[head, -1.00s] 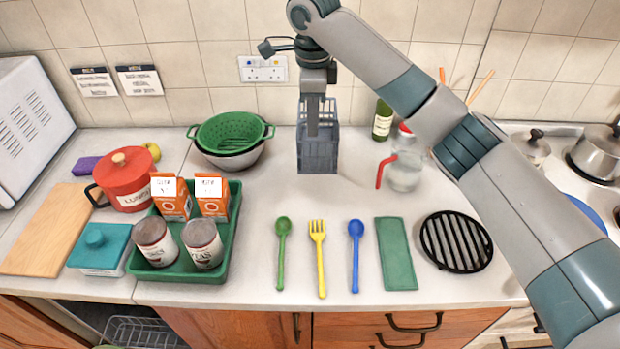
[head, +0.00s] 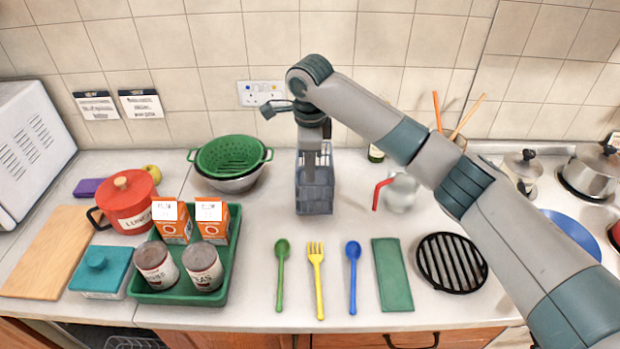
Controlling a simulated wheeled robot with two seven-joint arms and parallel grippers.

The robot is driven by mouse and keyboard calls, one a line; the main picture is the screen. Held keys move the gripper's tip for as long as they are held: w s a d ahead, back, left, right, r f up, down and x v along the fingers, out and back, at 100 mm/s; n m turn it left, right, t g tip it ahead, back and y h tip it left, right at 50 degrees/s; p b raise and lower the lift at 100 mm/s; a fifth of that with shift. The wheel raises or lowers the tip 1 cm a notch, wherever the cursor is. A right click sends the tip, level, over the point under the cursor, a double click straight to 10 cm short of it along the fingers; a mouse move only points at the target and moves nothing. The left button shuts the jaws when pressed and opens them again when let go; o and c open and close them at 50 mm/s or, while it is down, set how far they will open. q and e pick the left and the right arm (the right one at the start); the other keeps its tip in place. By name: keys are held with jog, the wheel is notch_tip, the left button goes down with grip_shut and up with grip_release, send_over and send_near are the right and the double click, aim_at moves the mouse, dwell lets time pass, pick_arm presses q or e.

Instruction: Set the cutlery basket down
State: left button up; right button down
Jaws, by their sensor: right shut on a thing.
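The cutlery basket (head: 314,198) is a blue-grey open box at the middle of the counter, behind the spoons and fork. My right gripper (head: 313,165) reaches down into it from above and is shut on it. The basket looks upright. Its base appears at or very near the counter top (head: 270,220), but I cannot tell whether it touches. The fingertips are partly hidden by the basket wall. My left gripper is not in view.
In front lie a green spoon (head: 281,275), a yellow fork (head: 316,280), a blue spoon (head: 353,275) and a green cloth (head: 391,274). A green colander (head: 231,157) stands left of the basket, a jug with a red handle (head: 402,192) right. Bare counter surrounds the basket.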

jog(key=shift+f+p, duration=0.35)
jog(key=shift+f, duration=0.15)
notch_tip(320, 180, down, 3)
jog(key=shift+r+p, duration=0.15)
jog(key=shift+p, duration=0.25)
jog(key=c, duration=1.9)
grip_release()
jog(key=shift+o, duration=0.2)
notch_tip(320, 180, up, 12)
jog(key=s+b, duration=0.1)
jog(key=b, duration=0.3)
